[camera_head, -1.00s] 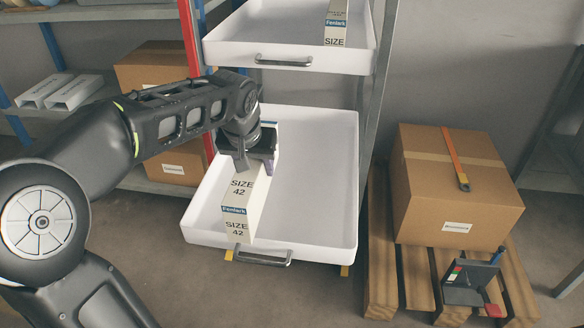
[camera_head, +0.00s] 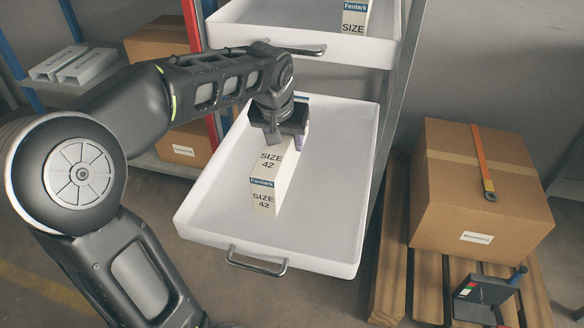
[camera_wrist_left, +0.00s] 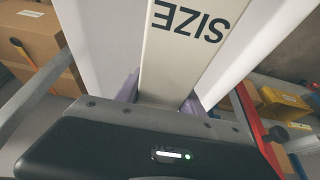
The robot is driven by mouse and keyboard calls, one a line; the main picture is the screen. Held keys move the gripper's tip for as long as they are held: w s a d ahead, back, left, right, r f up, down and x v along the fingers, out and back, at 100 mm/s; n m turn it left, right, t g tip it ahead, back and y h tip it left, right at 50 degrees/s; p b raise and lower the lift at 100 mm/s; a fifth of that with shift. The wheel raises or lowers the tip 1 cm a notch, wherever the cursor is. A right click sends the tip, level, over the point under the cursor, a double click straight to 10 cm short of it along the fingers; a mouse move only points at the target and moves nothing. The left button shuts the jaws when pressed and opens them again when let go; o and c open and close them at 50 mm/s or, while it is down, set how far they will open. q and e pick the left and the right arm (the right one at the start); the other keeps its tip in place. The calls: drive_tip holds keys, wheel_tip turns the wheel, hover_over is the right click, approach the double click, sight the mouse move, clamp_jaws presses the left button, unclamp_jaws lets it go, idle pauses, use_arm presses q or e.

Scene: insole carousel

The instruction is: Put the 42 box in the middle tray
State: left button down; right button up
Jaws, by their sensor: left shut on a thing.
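The size 42 box (camera_head: 268,182) is long and white with a blue Fenlark band. It is in the white lower tray (camera_head: 330,240) in the head view, lying lengthwise toward the tray's front. My left gripper (camera_head: 286,140) is shut on the box from above, near its far part. In the left wrist view the box (camera_wrist_left: 185,60) runs away between the purple fingertips (camera_wrist_left: 160,95). I cannot tell whether the box touches the tray floor. My right gripper is in neither view.
An upper white tray (camera_head: 262,38) holds another Fenlark box (camera_head: 354,18). A cardboard box (camera_head: 478,195) with an orange strap stands on a wooden pallet (camera_head: 393,260) at the right. Shelves with cartons are at the left. The lower tray's right half is bare.

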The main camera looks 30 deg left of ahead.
use_arm(q)
wheel_tip(320, 180, down, 4)
drive_tip(key=shift+f+b, duration=0.1)
drive_tip(key=shift+b, duration=0.55)
drive_tip(key=shift+f+b, duration=1.1)
drive_tip(key=shift+f, duration=1.35)
drive_tip(key=shift+f, duration=0.15)
drive_tip(key=c, duration=0.7)
unclamp_jaws()
